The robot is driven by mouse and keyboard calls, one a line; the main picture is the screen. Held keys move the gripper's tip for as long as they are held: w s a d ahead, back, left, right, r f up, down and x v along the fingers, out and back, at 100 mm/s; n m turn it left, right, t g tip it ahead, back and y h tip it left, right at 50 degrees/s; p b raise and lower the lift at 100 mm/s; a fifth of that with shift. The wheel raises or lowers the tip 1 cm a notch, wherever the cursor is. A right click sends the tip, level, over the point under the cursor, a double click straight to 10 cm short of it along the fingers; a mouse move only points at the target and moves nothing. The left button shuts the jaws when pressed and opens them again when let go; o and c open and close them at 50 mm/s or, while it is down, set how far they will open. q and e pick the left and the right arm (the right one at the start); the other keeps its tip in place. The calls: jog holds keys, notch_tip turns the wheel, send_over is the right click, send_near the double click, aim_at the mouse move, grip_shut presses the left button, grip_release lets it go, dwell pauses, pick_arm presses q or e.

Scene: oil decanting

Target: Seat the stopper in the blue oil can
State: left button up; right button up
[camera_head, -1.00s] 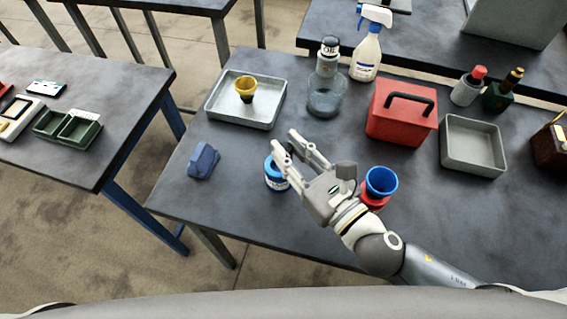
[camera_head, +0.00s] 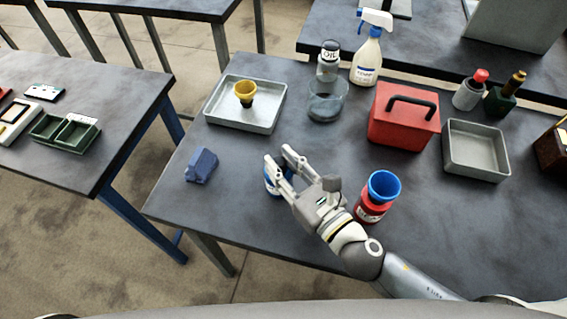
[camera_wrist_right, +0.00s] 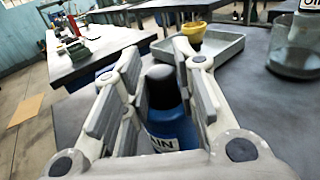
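The blue can (camera_head: 271,182) stands on the near left part of the table, partly hidden by my right gripper (camera_head: 279,156). In the right wrist view the can (camera_wrist_right: 177,132) stands upright between the two fingers, with a dark cap-like piece (camera_wrist_right: 162,87) on top. I cannot tell whether that piece is the stopper or how it sits. My right gripper is open, one finger on each side of the can, with a gap visible at least on the left. My left gripper is not in view.
A dark blue block (camera_head: 201,165) lies left. A grey tray (camera_head: 222,118) holds a yellow funnel (camera_head: 245,90). A glass beaker (camera_head: 326,102) and red toolbox (camera_head: 403,122) stand behind.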

jog(key=shift+o, duration=1.2)
jog(key=shift+r, duration=0.15)
jog(key=b+v, duration=0.3)
jog(key=v, duration=0.9)
